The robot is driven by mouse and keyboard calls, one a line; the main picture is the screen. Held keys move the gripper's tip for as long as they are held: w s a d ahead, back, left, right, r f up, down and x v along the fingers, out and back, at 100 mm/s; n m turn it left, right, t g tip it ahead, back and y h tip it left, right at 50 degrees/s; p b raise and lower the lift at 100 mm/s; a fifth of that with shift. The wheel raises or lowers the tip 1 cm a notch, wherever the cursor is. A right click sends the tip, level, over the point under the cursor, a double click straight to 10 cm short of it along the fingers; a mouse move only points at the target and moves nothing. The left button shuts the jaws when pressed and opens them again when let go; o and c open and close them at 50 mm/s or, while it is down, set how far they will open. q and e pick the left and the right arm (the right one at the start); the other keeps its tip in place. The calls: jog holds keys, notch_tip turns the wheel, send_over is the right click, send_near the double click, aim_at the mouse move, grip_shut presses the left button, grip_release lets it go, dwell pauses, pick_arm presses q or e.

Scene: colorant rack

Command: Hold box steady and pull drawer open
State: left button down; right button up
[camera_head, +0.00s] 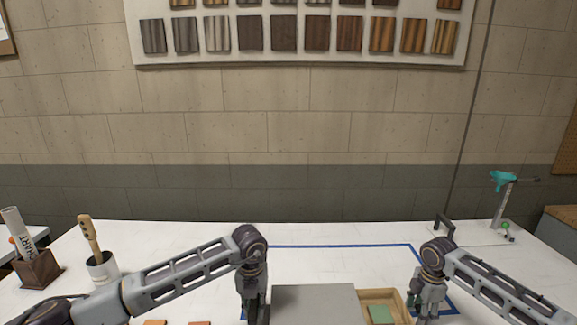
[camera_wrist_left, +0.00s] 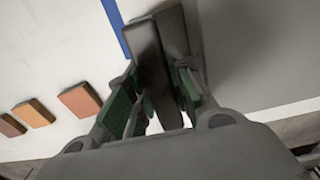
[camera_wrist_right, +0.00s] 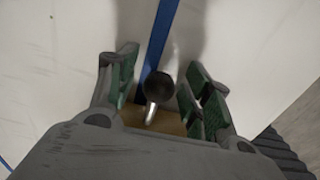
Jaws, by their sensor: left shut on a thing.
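The grey box (camera_head: 313,300) sits at the bottom middle of the head view; its grey top also fills the right of the left wrist view (camera_wrist_left: 260,50). A light wooden drawer (camera_head: 402,306) stands partly out of the box's right side, with a green block (camera_head: 381,314) inside. My left gripper (camera_head: 257,308) is at the box's left side, shut on a dark upright bar (camera_wrist_left: 155,75). My right gripper (camera_wrist_right: 160,85) is open at the drawer's outer end. A black knob (camera_wrist_right: 158,86) on a metal stem lies between its fingers, with gaps on both sides.
Blue tape (camera_head: 330,246) outlines an area on the white table (camera_head: 180,240). Several coloured tiles (camera_wrist_left: 80,99) lie left of the box. A cup with a brush (camera_head: 103,268) and a brown holder (camera_head: 38,270) stand at left. A stand with a teal funnel (camera_head: 503,181) is at back right.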

jog(key=shift+r, duration=0.1)
notch_tip(320, 180, up, 12)
dwell(1.0)
pick_arm(q)
jog(key=c, duration=1.2)
grip_release()
jog(key=shift+d, duration=0.1)
jog(key=shift+r, duration=5.95)
